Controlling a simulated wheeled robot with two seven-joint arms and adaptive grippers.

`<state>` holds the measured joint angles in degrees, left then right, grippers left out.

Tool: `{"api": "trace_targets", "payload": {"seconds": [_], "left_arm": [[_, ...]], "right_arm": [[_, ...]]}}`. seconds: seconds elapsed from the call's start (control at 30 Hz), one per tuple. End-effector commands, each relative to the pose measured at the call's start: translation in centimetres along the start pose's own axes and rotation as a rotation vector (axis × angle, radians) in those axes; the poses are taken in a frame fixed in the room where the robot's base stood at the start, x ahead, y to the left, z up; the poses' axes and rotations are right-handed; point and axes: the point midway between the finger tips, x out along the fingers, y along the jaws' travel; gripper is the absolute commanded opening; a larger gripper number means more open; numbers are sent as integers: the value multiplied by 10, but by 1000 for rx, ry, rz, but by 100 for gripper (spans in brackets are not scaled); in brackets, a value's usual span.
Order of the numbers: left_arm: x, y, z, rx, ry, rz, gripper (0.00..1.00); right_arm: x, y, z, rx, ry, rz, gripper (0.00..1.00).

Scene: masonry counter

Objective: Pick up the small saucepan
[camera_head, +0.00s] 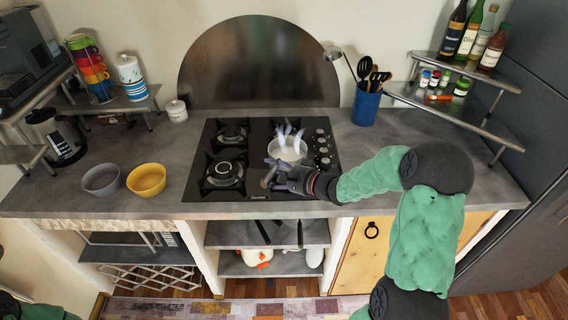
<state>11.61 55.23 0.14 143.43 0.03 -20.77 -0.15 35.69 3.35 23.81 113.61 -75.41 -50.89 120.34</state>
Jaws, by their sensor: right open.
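The small saucepan (287,150) is a light, round pan on the right side of the black stove. Pale blue-white shapes show at its rim; I cannot tell what they are. My right gripper (268,172) is open, just in front of the pan, with its fingers pointing left. The gripper partly covers the pan's near side, and I cannot make out the handle or whether a finger touches the pan. My left gripper is out of view.
The black stove (206,188) has bare burners on its left. A grey bowl (101,180) and a yellow bowl (147,179) stand left of it. A blue utensil holder (365,106) stands behind my right arm. The counter between bowls and stove is clear.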

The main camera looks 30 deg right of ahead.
Motion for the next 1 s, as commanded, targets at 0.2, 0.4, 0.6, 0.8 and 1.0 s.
{"api": "trace_targets", "payload": {"seconds": [0.2,0.4,0.6,0.8,1.0], "left_arm": [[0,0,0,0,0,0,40],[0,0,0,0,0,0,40],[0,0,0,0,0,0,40],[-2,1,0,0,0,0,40],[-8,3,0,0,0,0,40]], "right_arm": [[0,0,0,0,0,0,18],[-1,-3,-1,-6,1,-5,0],[-1,-2,-1,-5,1,-4,0],[-2,-5,0,-4,1,-4,0],[-4,-15,1,-5,0,-5,0]]}}
